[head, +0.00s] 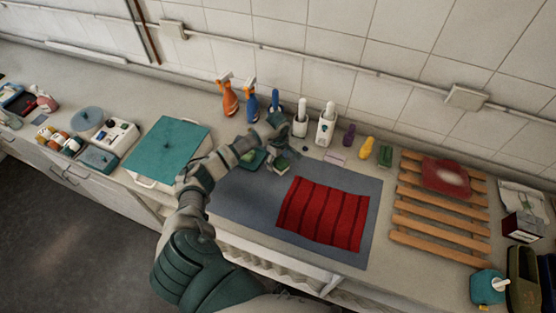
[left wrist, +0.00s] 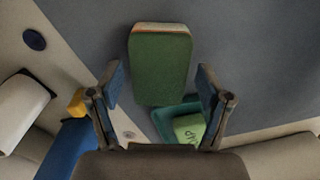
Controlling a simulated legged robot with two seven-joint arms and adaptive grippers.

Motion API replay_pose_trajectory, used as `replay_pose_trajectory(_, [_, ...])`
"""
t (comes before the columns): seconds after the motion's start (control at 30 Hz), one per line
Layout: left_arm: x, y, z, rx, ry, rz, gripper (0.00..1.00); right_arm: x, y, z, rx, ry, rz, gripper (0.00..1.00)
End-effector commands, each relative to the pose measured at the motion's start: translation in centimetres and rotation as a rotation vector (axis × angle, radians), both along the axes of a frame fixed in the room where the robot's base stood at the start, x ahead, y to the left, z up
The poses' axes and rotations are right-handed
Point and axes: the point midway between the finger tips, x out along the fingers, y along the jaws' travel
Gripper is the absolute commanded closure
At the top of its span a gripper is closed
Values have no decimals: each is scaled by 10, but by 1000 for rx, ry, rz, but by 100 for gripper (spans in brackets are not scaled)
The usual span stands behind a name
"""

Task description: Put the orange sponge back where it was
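In the left wrist view a sponge (left wrist: 160,68) shows a broad green scouring face and a thin orange and pale edge at its far end. My left gripper (left wrist: 160,88) is open, with one finger on each side of the sponge and a visible gap to each. I cannot tell how high the fingers are above it. A teal tray (left wrist: 160,124) with a light green block (left wrist: 188,130) in it lies behind the sponge's near end. In the head view my left gripper (head: 279,160) is over the back of the grey mat (head: 238,191), hiding the sponge there. My right gripper is not in view.
A red striped cloth (head: 323,213) lies on the mat. Orange (head: 228,98) and blue (head: 251,106) spray bottles and white containers (head: 326,125) stand behind the gripper. A wooden rack (head: 436,221) is at right, a teal-lidded box (head: 168,146) at left.

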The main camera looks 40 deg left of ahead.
Motion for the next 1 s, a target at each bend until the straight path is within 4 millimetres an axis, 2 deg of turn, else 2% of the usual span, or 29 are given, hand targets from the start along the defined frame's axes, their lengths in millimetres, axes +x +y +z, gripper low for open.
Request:
replay_pose_trajectory(0.17, [0, -1, 1, 1, 0, -1, 19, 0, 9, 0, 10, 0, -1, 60])
replay_pose_trajectory(0.37, [1, 0, 8, 2, -3, 0, 19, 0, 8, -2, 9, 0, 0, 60])
replay_pose_trajectory(0.47, [1, 1, 24, 3, -5, -2, 19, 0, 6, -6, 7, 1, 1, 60])
replay_pose_trajectory(0.8, [1, 1, 96, 1, -4, 0, 19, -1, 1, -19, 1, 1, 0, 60])
replay_pose_trajectory(1.0, [1, 0, 118, 0, -1, -1, 19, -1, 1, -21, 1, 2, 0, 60])
